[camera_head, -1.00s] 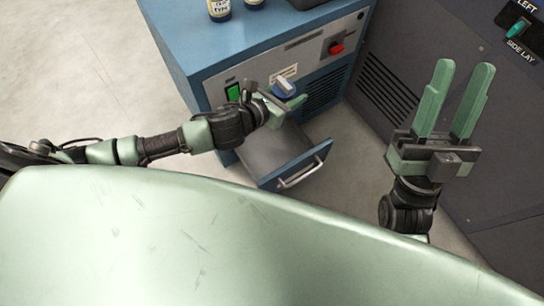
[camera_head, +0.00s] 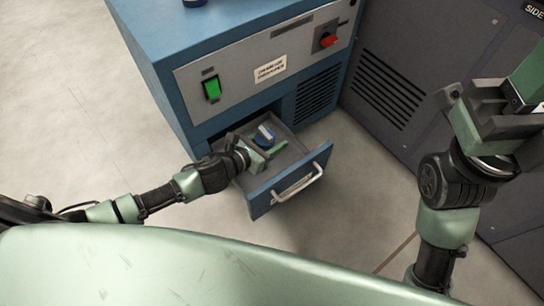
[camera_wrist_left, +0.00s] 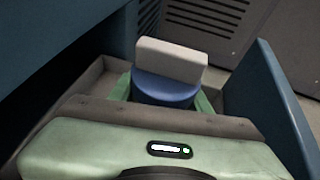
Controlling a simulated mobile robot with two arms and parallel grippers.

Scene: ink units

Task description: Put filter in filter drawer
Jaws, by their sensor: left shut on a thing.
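The filter (camera_head: 264,133) is a blue round piece with a pale grip block on top. My left gripper (camera_head: 267,147) is shut on it, with a green finger on each side. The filter drawer (camera_head: 291,184) is pulled out of the blue cabinet, with a blue front and a metal handle. The gripper and filter are within the drawer's opening. In the left wrist view the filter (camera_wrist_left: 168,78) is upright between drawer walls; its underside is hidden, so contact with the floor cannot be told. My right gripper (camera_head: 520,100) is at the right edge, fingertips cut off.
The blue cabinet (camera_head: 235,55) carries a green switch (camera_head: 212,89), a red knob (camera_head: 327,40), a label (camera_head: 270,69) and a vent (camera_head: 317,93). A dark grey machine (camera_head: 420,60) stands to the right. Open floor (camera_head: 75,110) lies to the left.

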